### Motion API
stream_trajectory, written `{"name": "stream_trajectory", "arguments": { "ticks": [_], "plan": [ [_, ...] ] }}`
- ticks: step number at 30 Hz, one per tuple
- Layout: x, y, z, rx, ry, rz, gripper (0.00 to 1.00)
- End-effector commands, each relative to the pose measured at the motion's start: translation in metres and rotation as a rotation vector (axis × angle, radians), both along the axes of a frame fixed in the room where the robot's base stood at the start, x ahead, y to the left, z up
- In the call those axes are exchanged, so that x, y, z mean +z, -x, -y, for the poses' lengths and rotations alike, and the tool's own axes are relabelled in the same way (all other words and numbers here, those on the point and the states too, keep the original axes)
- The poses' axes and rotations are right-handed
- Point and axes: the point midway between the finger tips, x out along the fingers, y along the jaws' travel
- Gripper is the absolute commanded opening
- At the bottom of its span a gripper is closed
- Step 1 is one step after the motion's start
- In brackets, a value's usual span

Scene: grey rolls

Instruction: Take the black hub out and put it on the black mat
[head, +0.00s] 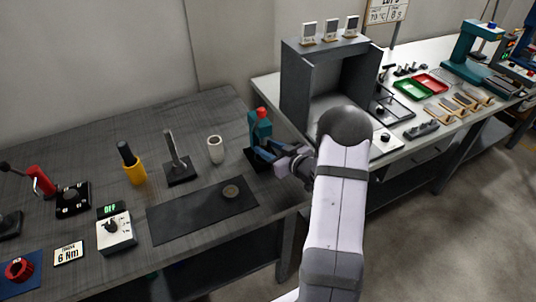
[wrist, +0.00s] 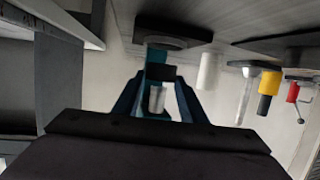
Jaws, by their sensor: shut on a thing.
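My gripper (head: 275,152) is at the small teal press (head: 262,126) with the red top, at the right end of the dark table. In the wrist view, which is upside down, my two blue fingers close toward a dark block (wrist: 160,73), which looks like the black hub. A pale metal cylinder (wrist: 157,99) of the press shows between the fingers. Whether the block still touches the press I cannot tell. The black mat (head: 185,217) lies flat in front, left of my gripper.
Behind the mat stand a white cup (head: 215,149), a grey upright tool on a black base (head: 175,160) and a yellow holder (head: 133,170). A white control box (head: 116,234) is left of the mat. A grey open cabinet (head: 305,90) stands behind my arm. Most of the mat is clear.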

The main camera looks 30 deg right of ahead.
Motion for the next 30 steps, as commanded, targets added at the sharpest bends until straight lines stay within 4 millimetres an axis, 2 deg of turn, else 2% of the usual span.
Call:
{"name": "stream_trajectory", "arguments": {
  "ticks": [18, 24, 30],
  "plan": [
    [0.001, 0.137, 0.03, -0.006, 0.001, 0.002, 0.02],
    [0.001, 0.164, 0.034, -0.003, 0.0, 0.002, 0.02],
    [0.002, 0.175, 0.035, -0.001, 0.001, 0.002, 0.02]
  ]
}}
